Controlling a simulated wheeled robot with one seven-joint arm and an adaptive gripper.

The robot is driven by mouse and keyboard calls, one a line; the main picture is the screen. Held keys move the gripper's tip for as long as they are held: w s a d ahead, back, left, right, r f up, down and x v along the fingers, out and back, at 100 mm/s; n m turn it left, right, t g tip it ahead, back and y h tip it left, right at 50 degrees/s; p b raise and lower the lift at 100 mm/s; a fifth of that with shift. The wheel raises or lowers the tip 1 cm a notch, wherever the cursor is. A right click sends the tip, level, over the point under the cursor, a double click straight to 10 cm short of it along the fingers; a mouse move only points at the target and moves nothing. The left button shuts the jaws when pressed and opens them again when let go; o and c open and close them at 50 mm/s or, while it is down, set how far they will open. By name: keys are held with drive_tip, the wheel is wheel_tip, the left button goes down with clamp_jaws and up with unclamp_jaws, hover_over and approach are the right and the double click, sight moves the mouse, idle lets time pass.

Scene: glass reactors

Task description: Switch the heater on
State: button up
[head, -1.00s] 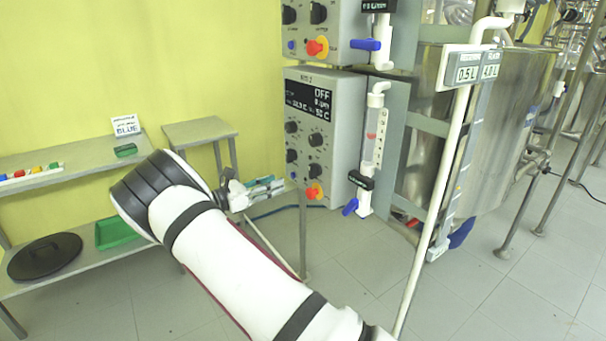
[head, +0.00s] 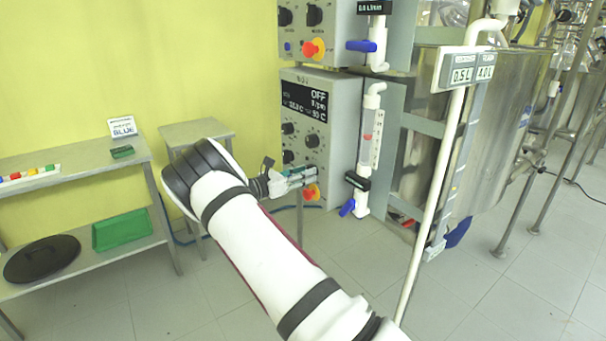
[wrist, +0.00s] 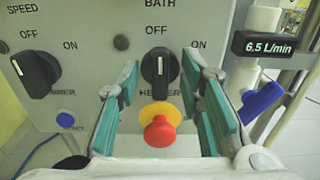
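The heater knob (wrist: 160,68) is a black rotary switch with a white line, under the words BATH and OFF in the wrist view. Its line points up toward OFF, and ON is printed to its right. My gripper (wrist: 165,85) is open, with one teal-padded finger on each side of the knob's column; the knob appears between the fingertips and no contact shows. In the head view my gripper (head: 314,173) is at the lower front of the control box (head: 335,130), hiding the lower knobs.
A red emergency button on a yellow base (wrist: 158,130) sits just below the heater knob, between the fingers. The stirrer knob (wrist: 36,72) is to the left. A blue valve handle (wrist: 262,102) and a 6.5 L/min meter (wrist: 270,44) are close on the right.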

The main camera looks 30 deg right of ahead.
clamp_jaws()
drive_tip(key=m+b, duration=0.1)
drive_tip(key=m, duration=0.5)
drive_tip(key=m+b, duration=0.2)
drive_tip(key=m, duration=0.3)
drive_tip(key=shift+s+f+m, duration=0.2)
drive_tip(key=shift+m, duration=0.2)
idle(0.5)
unclamp_jaws()
